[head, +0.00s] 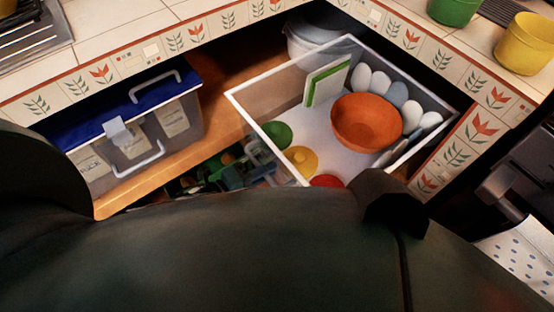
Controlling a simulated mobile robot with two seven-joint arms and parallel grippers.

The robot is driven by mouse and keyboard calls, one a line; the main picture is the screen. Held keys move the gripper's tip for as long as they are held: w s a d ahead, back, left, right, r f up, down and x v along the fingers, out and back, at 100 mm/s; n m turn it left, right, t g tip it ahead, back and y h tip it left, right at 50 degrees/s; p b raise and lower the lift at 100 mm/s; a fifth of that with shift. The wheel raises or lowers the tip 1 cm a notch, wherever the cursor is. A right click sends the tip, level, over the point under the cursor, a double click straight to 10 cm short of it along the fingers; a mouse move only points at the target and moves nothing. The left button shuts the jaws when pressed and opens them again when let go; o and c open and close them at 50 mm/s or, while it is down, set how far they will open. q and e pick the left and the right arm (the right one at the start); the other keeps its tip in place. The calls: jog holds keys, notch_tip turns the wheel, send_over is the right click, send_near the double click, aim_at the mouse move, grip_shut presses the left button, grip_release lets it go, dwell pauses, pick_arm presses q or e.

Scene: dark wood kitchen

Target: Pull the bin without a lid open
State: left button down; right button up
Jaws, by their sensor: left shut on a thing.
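The bin without a lid (248,108) is clear with a white rim and sits at an angle at the right end of the shelf opening. It holds an orange bowl (368,122), several pale rounded items (411,116), a green-edged board (327,80), and green, yellow and red round pieces. My left gripper (392,197) is dark and shut at the bin's near right edge, apparently on its rim. The exact contact and fingertips are hidden by my own dark arm, which fills the lower picture. My right gripper does not show.
A bin with a blue lid (120,112) and white handles stands left on the wooden shelf (215,120). A pale container (318,38) is behind the open bin. The tiled counter (110,30) runs above, with green and yellow pots (524,44) at right. A dark appliance (515,180) stands right.

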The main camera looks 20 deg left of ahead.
pick_arm(q)
jog(key=shift+s+a, duration=0.2)
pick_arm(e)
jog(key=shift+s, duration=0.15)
pick_arm(q)
jog(key=c, duration=1.5)
grip_release()
jog(key=shift+c, duration=0.2)
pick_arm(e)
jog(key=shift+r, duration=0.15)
